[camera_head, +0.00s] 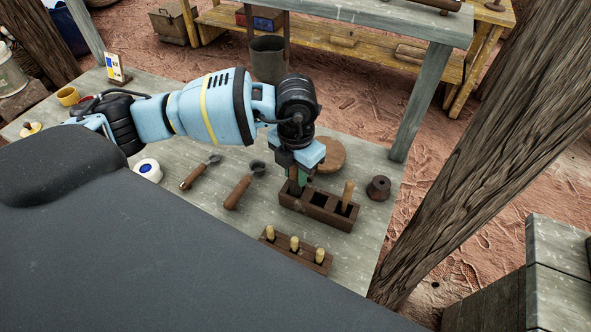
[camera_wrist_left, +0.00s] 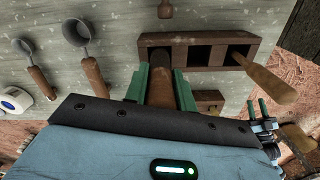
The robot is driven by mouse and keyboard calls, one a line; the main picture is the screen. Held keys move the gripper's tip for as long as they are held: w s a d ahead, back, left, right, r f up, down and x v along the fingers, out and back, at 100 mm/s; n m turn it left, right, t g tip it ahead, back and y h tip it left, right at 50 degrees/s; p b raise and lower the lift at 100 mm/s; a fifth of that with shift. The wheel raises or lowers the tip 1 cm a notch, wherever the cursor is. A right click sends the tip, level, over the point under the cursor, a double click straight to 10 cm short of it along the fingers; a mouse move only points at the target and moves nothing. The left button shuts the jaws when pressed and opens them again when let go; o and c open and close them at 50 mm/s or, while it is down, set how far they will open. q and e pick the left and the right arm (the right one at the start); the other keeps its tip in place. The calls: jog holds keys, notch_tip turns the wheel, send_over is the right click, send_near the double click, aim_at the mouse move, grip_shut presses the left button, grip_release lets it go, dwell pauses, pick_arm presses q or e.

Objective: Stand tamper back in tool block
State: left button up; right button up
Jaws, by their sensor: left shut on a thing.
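The tool block (camera_head: 316,208) is a dark brown wooden block with a row of square sockets on the grey table. A tool with a pale wooden handle (camera_head: 347,194) stands in its right socket, and the middle one looks empty. My left gripper (camera_head: 296,184) is over the block's left end, its green fingers shut on the tamper (camera_wrist_left: 162,89), a brown wooden handle. In the left wrist view the tamper's far end overlaps the left socket of the block (camera_wrist_left: 226,40); how deep it sits is hidden. My right gripper (camera_wrist_left: 258,108) shows small at the right, its fingers apart.
A small rack (camera_head: 270,238) with three pale-handled tools lies in front of the block. A round wooden disc (camera_head: 331,156) and a dark spool (camera_head: 378,188) stand behind and right.

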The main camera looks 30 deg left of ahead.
dwell(0.3)
dwell(0.5)
dwell(0.4)
pick_arm(q)
jog(key=shift+f, duration=0.8)
jog(key=shift+f, duration=0.75)
jog(key=o, duration=1.1)
jog(key=shift+c, duration=0.2)
jog(key=shift+o, duration=0.3)
jog(key=o, duration=0.5)
